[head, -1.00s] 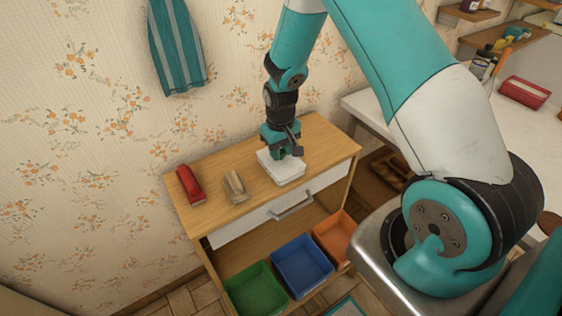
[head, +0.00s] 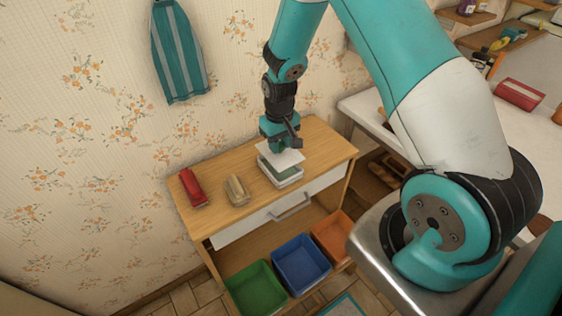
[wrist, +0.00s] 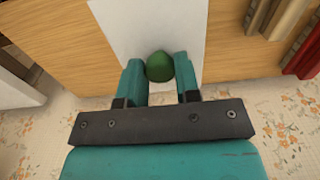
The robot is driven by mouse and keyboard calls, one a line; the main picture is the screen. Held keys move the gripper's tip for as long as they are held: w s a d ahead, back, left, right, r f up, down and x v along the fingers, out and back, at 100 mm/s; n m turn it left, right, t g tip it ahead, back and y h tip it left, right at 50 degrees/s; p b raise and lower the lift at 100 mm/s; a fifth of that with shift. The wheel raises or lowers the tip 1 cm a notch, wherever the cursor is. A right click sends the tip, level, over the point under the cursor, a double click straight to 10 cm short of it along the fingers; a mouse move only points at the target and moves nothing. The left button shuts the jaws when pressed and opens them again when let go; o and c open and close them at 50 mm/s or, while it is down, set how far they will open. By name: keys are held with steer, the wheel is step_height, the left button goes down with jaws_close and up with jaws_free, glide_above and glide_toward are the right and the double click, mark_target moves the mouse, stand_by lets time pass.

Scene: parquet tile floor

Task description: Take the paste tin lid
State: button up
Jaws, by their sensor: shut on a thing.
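The paste tin lid (head: 285,156) is a flat white square, held a little above the tin. In the wrist view the white lid (wrist: 150,28) fills the top middle, with a round green knob (wrist: 159,66) on it. My gripper (head: 286,148) is shut on the lid by this knob, one finger on each side; it shows in the wrist view (wrist: 160,82). The white paste tin (head: 283,182) stands below on the wooden cabinet top, uncovered, with a grey-green inside showing. The lid hides the far part of the tin.
A red object (head: 192,187) and a beige object (head: 236,190) lie on the cabinet top (head: 252,168), left of the tin. Green (head: 256,288), blue (head: 300,262) and orange (head: 333,236) bins sit below the drawer. A striped towel (head: 180,50) hangs on the wall.

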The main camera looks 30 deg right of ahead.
steer(key=shift+r+p, duration=1.2)
steer(key=shift+r, duration=0.6)
